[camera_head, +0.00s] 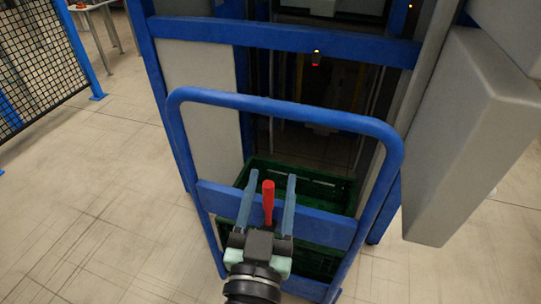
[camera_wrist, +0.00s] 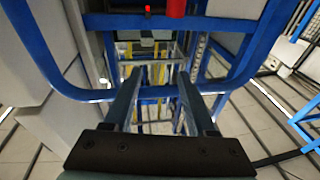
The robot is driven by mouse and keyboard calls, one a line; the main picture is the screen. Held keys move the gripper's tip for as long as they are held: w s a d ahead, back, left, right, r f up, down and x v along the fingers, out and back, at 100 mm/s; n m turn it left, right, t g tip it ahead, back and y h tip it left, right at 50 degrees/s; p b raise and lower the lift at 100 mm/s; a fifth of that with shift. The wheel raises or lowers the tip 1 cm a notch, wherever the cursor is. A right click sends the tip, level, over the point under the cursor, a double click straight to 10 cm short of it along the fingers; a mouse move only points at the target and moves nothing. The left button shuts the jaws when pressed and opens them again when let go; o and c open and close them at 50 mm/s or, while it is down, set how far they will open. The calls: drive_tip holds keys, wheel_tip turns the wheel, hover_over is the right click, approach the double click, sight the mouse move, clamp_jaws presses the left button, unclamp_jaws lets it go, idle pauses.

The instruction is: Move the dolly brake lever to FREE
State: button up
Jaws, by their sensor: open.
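The red brake lever (camera_head: 268,203) stands nearly upright in front of the blue crossbar (camera_head: 330,228) of the dolly's frame. It has no readable label. In the head view my gripper (camera_head: 271,177) is open, and the lever appears between its two fingers. In the wrist view a red cylinder (camera_wrist: 177,8), apparently the lever, is cut off by the top edge. There it lies beyond the open, empty fingertips (camera_wrist: 158,72), not between them. The lever's lower end is hidden behind my gripper. The dolly's blue loop handle (camera_head: 285,108) rises around this area.
A green crate (camera_head: 310,172) sits behind the crossbar. Grey panels (camera_head: 475,130) hang at right. A mesh fence (camera_head: 40,60) is at far left, with clear floor before it.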

sight(269, 209)
drive_tip(key=s+a+f+g+p, duration=0.1)
drive_tip(key=s+a+f+g, duration=0.1)
drive_tip(key=s+f, duration=0.35)
drive_tip(key=shift+n+y, duration=0.4)
drive_tip(key=w, duration=0.5)
drive_tip(key=w+d+f+p, duration=0.1)
drive_tip(key=w, duration=0.3)
drive_tip(key=w+d+f+p, duration=0.1)
drive_tip(key=w, duration=0.4)
drive_tip(key=shift+w, duration=0.3)
clamp_jaws()
